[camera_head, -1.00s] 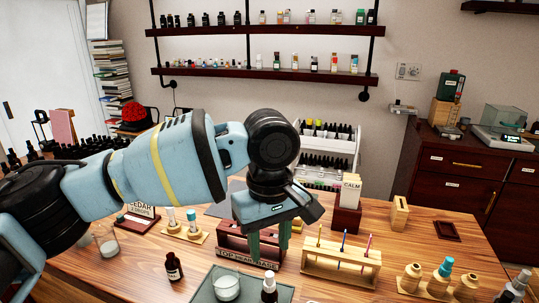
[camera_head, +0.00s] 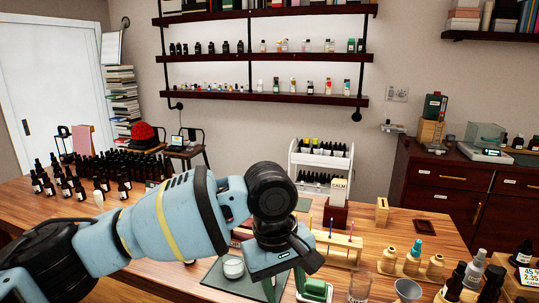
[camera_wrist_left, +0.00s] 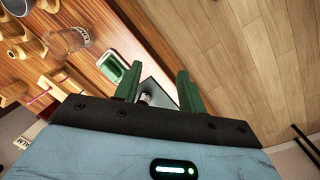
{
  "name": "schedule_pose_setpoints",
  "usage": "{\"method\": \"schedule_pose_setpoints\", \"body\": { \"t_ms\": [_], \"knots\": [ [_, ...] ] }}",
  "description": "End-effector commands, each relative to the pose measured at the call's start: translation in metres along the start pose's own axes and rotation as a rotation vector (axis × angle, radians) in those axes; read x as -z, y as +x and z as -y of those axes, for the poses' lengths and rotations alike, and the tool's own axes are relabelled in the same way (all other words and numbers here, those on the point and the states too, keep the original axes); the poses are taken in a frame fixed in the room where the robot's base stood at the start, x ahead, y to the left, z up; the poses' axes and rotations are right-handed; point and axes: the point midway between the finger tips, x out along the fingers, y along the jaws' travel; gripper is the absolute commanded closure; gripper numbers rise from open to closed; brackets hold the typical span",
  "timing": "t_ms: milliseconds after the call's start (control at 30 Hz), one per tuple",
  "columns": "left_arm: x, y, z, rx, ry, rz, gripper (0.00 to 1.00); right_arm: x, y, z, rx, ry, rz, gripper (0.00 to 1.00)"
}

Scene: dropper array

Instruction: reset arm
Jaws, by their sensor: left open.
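My left arm comes in from the left in the head view. Its gripper (camera_head: 285,284) hangs over the front of the wooden table (camera_head: 150,280), near the right edge of a dark mat (camera_head: 215,278). In the left wrist view the two green fingers (camera_wrist_left: 158,88) stand apart with nothing held. A green tray-like thing (camera_wrist_left: 118,74) lies beside the fingers. My right gripper is not in view.
A white jar (camera_head: 233,267) stands on the mat. A wooden rack with coloured droppers (camera_head: 345,258) is behind the gripper. A clear glass (camera_head: 360,289), a cup (camera_head: 407,290) and several bottles are at the right front. Many dark bottles (camera_head: 110,165) stand at the left.

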Motion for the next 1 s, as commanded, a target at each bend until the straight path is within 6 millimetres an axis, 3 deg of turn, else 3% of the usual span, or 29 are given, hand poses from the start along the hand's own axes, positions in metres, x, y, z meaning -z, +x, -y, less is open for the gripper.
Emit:
{"method": "schedule_pose_setpoints", "body": {
  "t_ms": [400, 567, 767, 1000],
  "knots": [
    [-0.026, 0.089, -0.038, -0.400, 0.224, 0.099, 0.59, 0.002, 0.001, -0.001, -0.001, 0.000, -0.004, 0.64],
    [-0.028, 0.120, -0.045, -0.575, 0.267, 0.068, 0.59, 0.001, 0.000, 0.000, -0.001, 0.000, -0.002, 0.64],
    [-0.024, 0.155, -0.037, -0.741, 0.279, -0.031, 0.59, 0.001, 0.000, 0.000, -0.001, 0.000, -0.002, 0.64],
    [-0.014, 0.196, -0.009, -0.835, 0.262, -0.193, 0.59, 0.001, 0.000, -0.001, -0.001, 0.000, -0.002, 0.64]
  ]
}}
